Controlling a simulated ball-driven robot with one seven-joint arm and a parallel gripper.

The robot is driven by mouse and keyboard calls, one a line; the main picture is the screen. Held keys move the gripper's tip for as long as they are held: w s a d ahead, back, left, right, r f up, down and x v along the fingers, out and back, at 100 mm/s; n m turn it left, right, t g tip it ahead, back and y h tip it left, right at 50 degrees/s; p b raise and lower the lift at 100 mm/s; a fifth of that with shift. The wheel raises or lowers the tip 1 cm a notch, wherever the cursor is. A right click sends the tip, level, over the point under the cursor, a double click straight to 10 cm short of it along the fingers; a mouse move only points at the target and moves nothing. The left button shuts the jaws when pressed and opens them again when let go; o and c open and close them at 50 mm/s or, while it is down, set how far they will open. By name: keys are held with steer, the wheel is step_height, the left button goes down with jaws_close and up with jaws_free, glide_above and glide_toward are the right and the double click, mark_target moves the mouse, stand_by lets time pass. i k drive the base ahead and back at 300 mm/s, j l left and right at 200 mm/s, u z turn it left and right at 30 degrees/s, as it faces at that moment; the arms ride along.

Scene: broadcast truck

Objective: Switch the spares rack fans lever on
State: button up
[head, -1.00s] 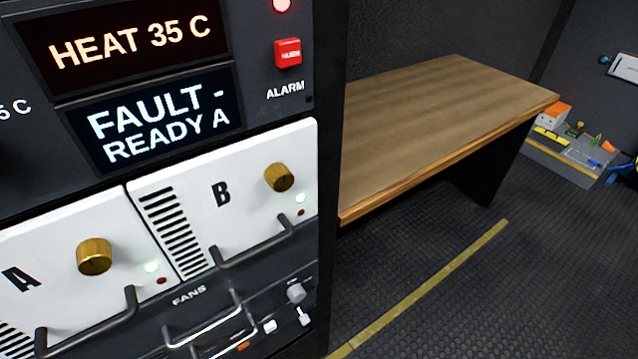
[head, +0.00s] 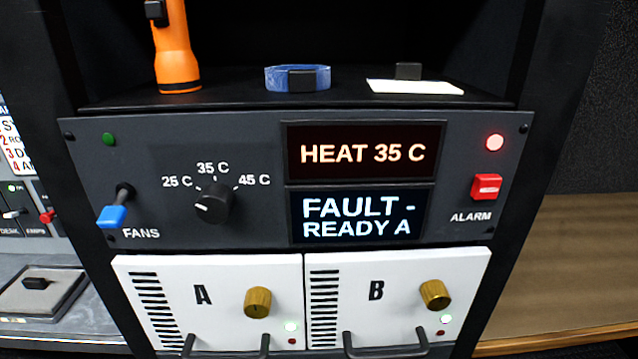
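The spares rack panel (head: 255,140) faces me in the head view. Its fans lever (head: 114,212) is at the panel's left, with a blue tip hanging downward from a dark pivot and the label FANS beside it. A dark green lamp (head: 109,139) sits above the lever and looks unlit. A display (head: 362,153) reads HEAT 35 C, and a lower display (head: 358,217) reads FAULT - READY A. My gripper is not in view.
A red alarm switch (head: 486,187) is at right under a lit lamp. White modules A (head: 180,300) and B (head: 395,290) with handles are below. An orange flashlight (head: 176,50) and blue roll (head: 297,78) stand on the shelf above. A wooden table (head: 565,260) is at right.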

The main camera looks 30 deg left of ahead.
mark_target(113, 217)
steer(key=u, duration=1.4)
